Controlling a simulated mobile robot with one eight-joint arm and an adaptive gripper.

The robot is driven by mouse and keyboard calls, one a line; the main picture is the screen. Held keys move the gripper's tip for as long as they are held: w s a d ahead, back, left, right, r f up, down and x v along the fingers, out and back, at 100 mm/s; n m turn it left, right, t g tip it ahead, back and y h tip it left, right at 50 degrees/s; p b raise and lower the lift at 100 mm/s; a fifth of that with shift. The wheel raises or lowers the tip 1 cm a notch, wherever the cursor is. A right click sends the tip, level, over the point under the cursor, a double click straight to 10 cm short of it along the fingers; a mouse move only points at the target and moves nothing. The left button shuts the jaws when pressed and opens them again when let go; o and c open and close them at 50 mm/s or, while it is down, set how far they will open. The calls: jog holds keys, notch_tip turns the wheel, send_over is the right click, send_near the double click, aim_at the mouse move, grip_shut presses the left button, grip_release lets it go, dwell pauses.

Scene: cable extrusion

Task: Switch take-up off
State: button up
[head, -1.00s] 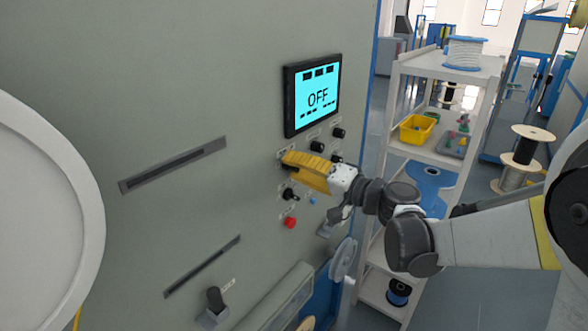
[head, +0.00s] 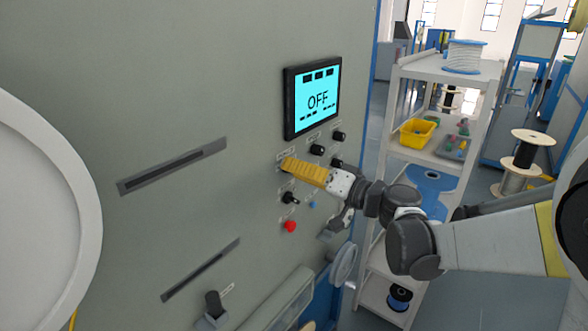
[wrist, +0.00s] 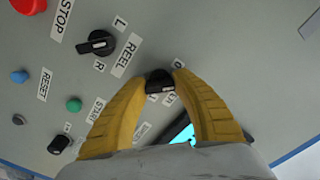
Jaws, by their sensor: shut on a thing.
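In the wrist view my gripper (wrist: 160,84) is shut on a black rotary knob (wrist: 159,81), with one finger on each side. The knob's labels are partly covered and cannot be read fully. In the head view the fingers hide most of this knob.
The REEL selector (wrist: 96,43) and red STOP button (head: 290,226) are close to the gripper. Small black knobs (head: 317,149) sit under the display. A white shelf rack (head: 450,64) with a yellow bin (head: 417,131) stands right of the cabinet.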

jog(key=o, duration=1.2)
jog(key=v, duration=1.2)
